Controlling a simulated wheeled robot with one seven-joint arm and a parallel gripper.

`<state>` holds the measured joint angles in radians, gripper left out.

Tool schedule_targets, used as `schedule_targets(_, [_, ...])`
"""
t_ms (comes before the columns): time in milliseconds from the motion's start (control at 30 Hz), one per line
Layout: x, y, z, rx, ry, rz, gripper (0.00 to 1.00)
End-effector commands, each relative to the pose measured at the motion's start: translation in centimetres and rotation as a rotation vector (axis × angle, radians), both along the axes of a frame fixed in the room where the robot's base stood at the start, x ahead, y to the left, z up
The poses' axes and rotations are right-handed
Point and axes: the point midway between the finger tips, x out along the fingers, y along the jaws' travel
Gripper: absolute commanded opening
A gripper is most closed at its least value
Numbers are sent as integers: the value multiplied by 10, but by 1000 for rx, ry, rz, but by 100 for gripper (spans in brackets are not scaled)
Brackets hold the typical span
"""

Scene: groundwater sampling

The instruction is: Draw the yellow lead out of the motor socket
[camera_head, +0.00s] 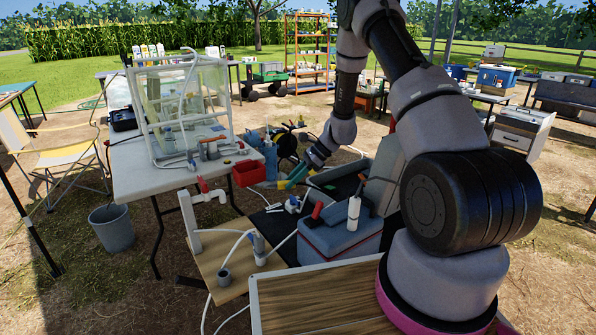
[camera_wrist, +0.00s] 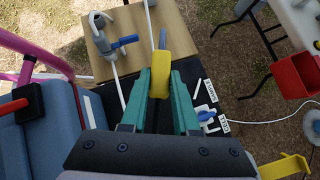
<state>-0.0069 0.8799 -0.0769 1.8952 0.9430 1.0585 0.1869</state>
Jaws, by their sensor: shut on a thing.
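My gripper (camera_wrist: 161,84) has green fingers closed on the sides of a yellow block-shaped plug, which I take to be the end of the yellow lead (camera_wrist: 160,66). A grey stub or cable (camera_wrist: 162,39) runs from the plug's far end. In the head view my gripper (camera_head: 283,183) is low beside the red bin, with a small patch of yellow at its fingers. I cannot make out the motor socket in either view, nor tell whether the plug is seated in anything.
A red bin (camera_head: 248,173) hangs at the white table's edge (camera_head: 150,170). A blue-grey cooler box (camera_head: 340,238) stands close below my arm. A wooden board (camera_wrist: 158,32) carries a blue-handled valve (camera_wrist: 122,42); another blue-handled valve (camera_wrist: 206,115) lies near the fingers. White hoses cross the area.

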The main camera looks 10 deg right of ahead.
Motion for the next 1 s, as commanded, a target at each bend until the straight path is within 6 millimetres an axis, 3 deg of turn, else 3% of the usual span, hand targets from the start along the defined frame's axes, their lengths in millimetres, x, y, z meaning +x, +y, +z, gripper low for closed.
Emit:
schedule_targets(100, [-2, 1, -40, -1, 7, 3, 0])
schedule_targets(333, [-1, 1, -98, -3, 4, 3, 0])
schedule_targets(1000, [-1, 0, -164, -5, 0, 6, 0])
